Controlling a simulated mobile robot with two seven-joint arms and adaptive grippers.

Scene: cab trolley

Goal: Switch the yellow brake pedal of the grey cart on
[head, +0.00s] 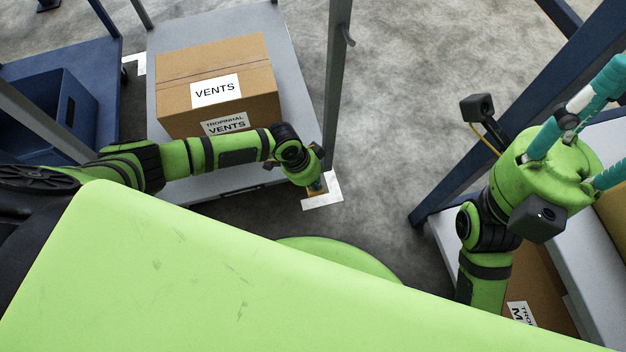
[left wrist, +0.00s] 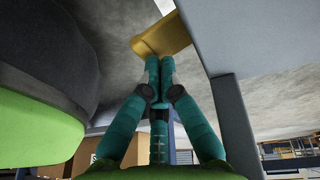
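The grey cart (head: 292,50) stands at upper centre, with a cardboard box labelled VENTS (head: 218,85) on its deck. The yellow brake pedal (head: 317,190) is at its near right corner, mostly hidden by my left gripper in the head view. In the left wrist view the pedal (left wrist: 170,36) is a yellow plate just beyond the fingertips. My left gripper (left wrist: 159,62) has its teal fingers together with nothing visible between them. Its tips are close to the pedal's edge; I cannot tell if they touch. My right gripper (head: 597,100) is at the right edge, its fingertips cut off.
A blue cart with a blue bin (head: 55,115) stands at left. At right is another cart with blue posts (head: 490,125) and a cardboard box (head: 540,290). White floor markings (head: 333,187) lie by the grey cart's corner. Concrete floor between the carts is clear.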

